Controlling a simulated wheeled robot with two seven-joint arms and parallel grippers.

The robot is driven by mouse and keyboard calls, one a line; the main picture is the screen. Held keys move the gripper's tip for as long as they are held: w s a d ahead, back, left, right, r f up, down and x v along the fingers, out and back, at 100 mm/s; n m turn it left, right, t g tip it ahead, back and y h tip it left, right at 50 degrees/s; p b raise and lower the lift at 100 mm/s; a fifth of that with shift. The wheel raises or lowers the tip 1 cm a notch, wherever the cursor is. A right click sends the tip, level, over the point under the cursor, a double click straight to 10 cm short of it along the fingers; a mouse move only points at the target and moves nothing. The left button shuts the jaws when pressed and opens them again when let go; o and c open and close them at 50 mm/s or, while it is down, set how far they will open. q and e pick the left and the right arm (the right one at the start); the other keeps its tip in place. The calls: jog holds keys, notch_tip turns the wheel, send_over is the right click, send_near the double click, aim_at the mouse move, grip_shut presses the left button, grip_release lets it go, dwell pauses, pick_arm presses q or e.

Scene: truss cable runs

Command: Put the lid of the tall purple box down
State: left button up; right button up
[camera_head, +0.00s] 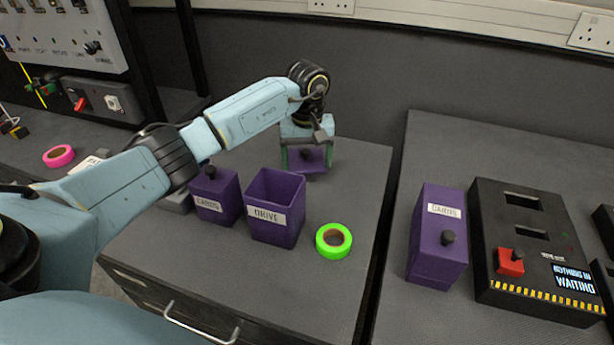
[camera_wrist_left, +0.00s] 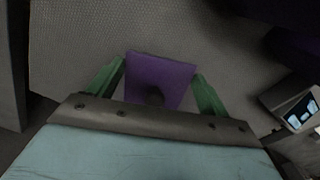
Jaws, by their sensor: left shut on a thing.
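The purple lid (camera_head: 314,164) with a dark knob is between the green fingers of my left gripper (camera_head: 307,158), behind and right of the tall box. The left wrist view shows the flat purple lid (camera_wrist_left: 165,72) between both fingers of the gripper (camera_wrist_left: 157,88), over grey surface. I cannot tell whether the lid touches the worktop. The tall purple box (camera_head: 275,208), labelled DRIVE, stands upright with its top open on the drawer unit. My right gripper is not in view.
A lidded purple box (camera_head: 215,196) stands left of the open box, and a green tape roll (camera_head: 334,240) lies right of it. Another purple box (camera_head: 437,240) and a black device (camera_head: 535,250) are on the right worktop. The back right of the drawer unit's top is clear.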

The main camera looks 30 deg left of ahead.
aim_at(307, 167)
pick_arm(q)
notch_tip(307, 167, down, 5)
jog(key=shift+r+b, duration=0.15)
jog(key=shift+b, duration=0.15)
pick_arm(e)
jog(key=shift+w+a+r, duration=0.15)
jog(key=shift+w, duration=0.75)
pick_arm(q)
jog(key=o, duration=0.9)
jog(key=shift+o, duration=0.2)
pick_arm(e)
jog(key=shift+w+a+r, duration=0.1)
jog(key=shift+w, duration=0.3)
pick_arm(q)
notch_tip(307, 167, up, 12)
jog(key=p, duration=0.1)
jog(key=shift+p, duration=0.35)
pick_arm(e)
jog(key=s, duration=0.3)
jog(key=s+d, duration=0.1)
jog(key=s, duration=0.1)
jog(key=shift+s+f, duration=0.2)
